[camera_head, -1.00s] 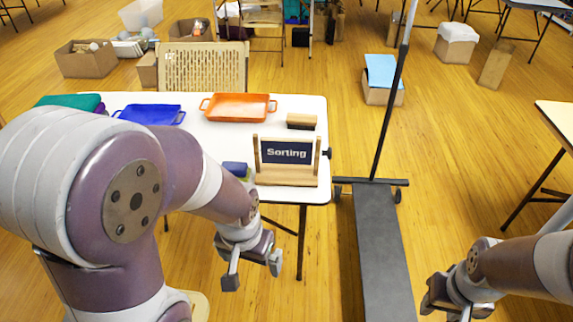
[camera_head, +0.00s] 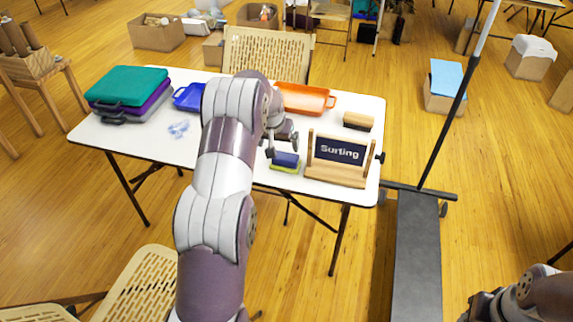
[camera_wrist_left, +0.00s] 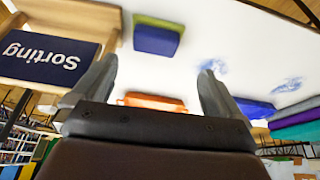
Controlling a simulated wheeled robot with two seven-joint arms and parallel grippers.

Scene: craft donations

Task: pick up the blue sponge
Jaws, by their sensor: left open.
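The blue sponge (camera_head: 286,159) lies on the white table (camera_head: 230,165) just left of the Sorting sign, with a yellow-green layer beneath it. The sponge also shows in the left wrist view (camera_wrist_left: 157,41), upper centre, beyond the fingertips. My left gripper (camera_head: 282,148) is open and empty, above and close to the sponge; in the head view its fingers appear just at the sponge's far side. In the left wrist view the open fingers (camera_wrist_left: 156,72) stand apart with nothing between them. My right gripper (camera_head: 484,306) is at the bottom right, partly cut off, its jaws unclear.
The wooden Sorting sign (camera_head: 338,158) stands right of the sponge. An orange tray (camera_head: 318,100), a blue tray (camera_head: 188,97) and a brown block (camera_head: 357,121) sit farther back. Stacked cases (camera_head: 127,88) are on the left. A pole on a dark base (camera_head: 418,250) stands right of the table.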

